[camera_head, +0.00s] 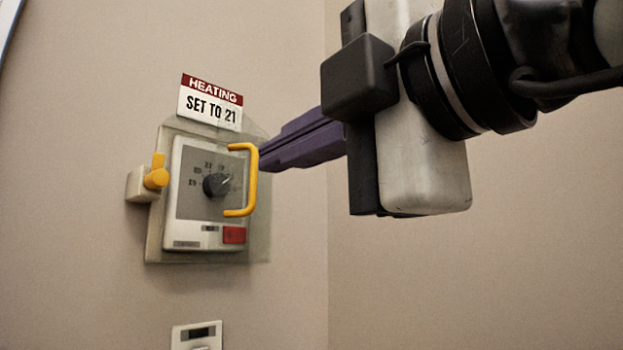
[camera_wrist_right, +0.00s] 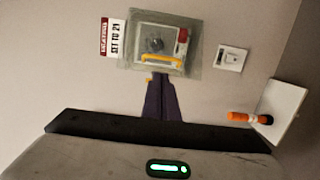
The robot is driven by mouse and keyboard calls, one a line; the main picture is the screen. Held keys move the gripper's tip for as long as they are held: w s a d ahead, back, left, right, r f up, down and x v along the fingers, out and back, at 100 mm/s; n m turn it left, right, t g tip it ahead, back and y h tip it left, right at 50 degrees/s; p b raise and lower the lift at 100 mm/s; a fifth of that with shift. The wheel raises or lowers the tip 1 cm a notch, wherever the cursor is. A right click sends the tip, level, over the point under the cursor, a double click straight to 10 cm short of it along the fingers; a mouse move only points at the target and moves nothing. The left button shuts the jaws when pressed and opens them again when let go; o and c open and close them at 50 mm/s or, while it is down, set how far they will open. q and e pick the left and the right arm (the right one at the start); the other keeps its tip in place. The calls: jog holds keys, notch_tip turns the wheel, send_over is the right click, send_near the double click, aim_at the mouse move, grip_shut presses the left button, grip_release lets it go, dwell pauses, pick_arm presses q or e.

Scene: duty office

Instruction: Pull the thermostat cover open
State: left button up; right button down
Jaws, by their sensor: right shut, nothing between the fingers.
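The thermostat (camera_head: 203,196) is a pale box with a grey face, a dark dial and a red button, mounted on the wall. A clear cover (camera_head: 258,240) stands over it, with a yellow C-shaped handle (camera_head: 254,180) on its right side. A yellow latch (camera_head: 156,172) sits on a pale block at the left. The cover looks closed. My right gripper (camera_head: 265,155) has purple fingers, shut and empty, with tips close to the handle's right side; I cannot tell whether they touch. In the right wrist view the fingers (camera_wrist_right: 161,100) point toward the handle (camera_wrist_right: 162,61). My left gripper is not in view.
A sign (camera_head: 210,101) reading "HEATING SET TO 21" is above the thermostat. A small white wall unit (camera_head: 197,336) is below it. The right wrist view also shows a white panel (camera_wrist_right: 284,108) with an orange-handled object (camera_wrist_right: 250,117). A wall corner runs right of the thermostat.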

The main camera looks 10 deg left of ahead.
aim_at(228, 178)
jog(key=p+x, duration=0.1)
jog(key=x, duration=0.6)
jog(key=shift+p, duration=0.4)
jog(key=shift+w+a, duration=0.25)
jog(key=shift+a, duration=0.05)
